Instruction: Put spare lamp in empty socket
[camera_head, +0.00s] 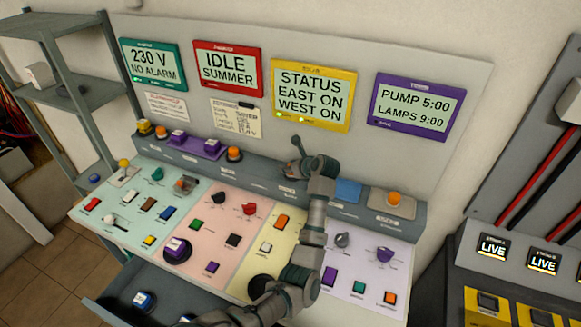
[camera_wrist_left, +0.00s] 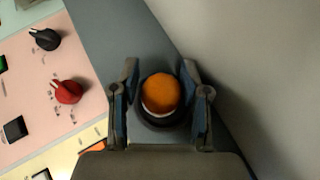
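My left gripper (camera_head: 296,152) is at the grey ledge (camera_head: 262,172) above the pink and yellow panels. In the left wrist view my left gripper (camera_wrist_left: 161,82) has its fingers on both sides of an orange lamp (camera_wrist_left: 162,92) with a pale ring and dark round base, and looks closed on it. In the head view the gripper hides this lamp, and I cannot tell whether its base touches the ledge. No empty socket is clearly visible; the arm covers part of the ledge. My right gripper is not in view.
An open drawer below holds a blue lamp (camera_head: 143,299).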

